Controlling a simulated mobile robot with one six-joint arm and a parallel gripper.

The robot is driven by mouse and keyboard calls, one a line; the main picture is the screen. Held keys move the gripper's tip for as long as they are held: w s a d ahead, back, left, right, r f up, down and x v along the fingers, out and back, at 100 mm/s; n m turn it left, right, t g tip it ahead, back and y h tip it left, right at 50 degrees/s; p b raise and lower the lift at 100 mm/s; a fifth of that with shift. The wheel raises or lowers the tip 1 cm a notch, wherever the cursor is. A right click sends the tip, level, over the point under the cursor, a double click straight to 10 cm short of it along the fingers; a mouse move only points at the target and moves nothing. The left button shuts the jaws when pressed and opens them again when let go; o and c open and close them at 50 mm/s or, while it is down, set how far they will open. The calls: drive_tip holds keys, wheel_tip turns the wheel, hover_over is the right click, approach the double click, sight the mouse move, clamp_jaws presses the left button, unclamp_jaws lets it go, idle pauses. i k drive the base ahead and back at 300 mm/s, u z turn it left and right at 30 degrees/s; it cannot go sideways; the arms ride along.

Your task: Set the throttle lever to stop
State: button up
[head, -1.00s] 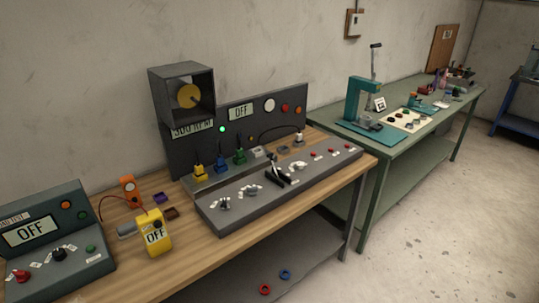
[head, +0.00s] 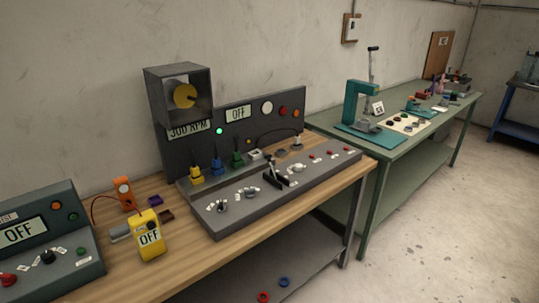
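The throttle lever (head: 270,171) is a dark lever standing in a slot on the sloped front of a grey control panel (head: 318,177) on the wooden bench. It stands roughly upright. Its stop label is too small to read. A display reading "300 RPM" (head: 189,130) sits under a boxed yellow disc (head: 184,95). A second display on the back panel reads "OFF" (head: 238,113). My gripper is not in view.
A yellow meter (head: 149,238) reading "OFF" and a grey test box (head: 45,242) stand on the wooden bench (head: 180,256) at left. A green bench (head: 405,149) with a teal press (head: 358,103) stands at right. The concrete floor (head: 445,235) at right is clear.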

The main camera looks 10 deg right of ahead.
sight(268, 157)
drive_tip(key=u, duration=4.2)
drive_tip(key=i, duration=0.1)
drive_tip(key=z, duration=2.7)
drive_tip(key=k, duration=0.45)
drive_tip(key=z, duration=0.35)
